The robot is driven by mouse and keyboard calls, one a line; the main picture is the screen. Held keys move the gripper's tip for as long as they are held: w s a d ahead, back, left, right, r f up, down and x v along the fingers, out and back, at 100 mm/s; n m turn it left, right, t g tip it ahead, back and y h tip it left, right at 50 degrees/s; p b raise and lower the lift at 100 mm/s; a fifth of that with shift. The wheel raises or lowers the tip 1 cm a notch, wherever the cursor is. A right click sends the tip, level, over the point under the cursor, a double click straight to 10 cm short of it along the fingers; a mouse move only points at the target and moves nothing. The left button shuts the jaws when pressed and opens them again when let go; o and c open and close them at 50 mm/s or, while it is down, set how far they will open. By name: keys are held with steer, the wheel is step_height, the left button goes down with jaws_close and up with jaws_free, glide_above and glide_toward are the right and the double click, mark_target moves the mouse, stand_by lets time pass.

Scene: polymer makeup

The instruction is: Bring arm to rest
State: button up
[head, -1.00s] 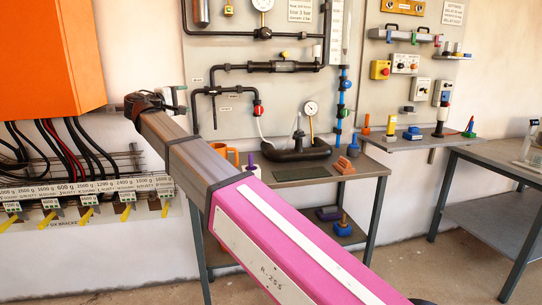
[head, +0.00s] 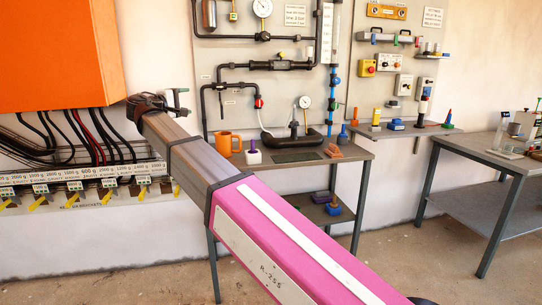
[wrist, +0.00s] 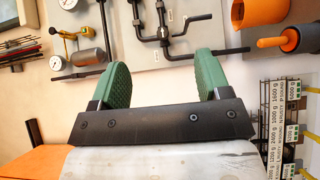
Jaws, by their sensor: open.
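My arm, pink and grey, reaches from the lower right up to the left in the head view. My gripper (head: 180,100) is at its far end, small and partly hidden by the wrist, in front of the wall between the orange box and the pipe panel. In the wrist view my gripper (wrist: 155,85) shows two green fingers spread apart with nothing between them. The panel with black pipes lies beyond the fingertips.
An orange box (head: 55,55) with cables hangs at left, above a row of labelled yellow levers (head: 105,194). A workbench (head: 350,153) stands under the pipe panel (head: 225,50), holding an orange mug (head: 225,144). Another table (head: 470,152) is at right. The floor (head: 400,250) between looks clear.

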steer(key=w+d+f+m+g+y, duration=0.15)
steer(key=d+f+g, duration=0.25)
steer(key=d+f, duration=1.25)
steer(key=w+d+f+m+g+y, duration=0.15)
steer(key=d+f+g, duration=0.25)
steer(key=d+f, duration=1.2)
steer(key=s+d+f+m+g+y, duration=0.2)
steer(key=s+d+f, duration=0.3)
steer(key=f, duration=0.4)
steer(key=s+d+f+m+g+y, duration=0.2)
steer(key=s+d+f+m, duration=0.2)
steer(key=f, duration=0.5)
steer(key=s+d+f+m+g+y, duration=0.2)
steer(key=s+d+f+g, duration=0.1)
steer(key=s+d+f, duration=0.5)
steer(key=shift+s+d+f+m, duration=0.15)
steer(key=shift+s+f+m, duration=0.25)
steer(key=shift+s, duration=0.55)
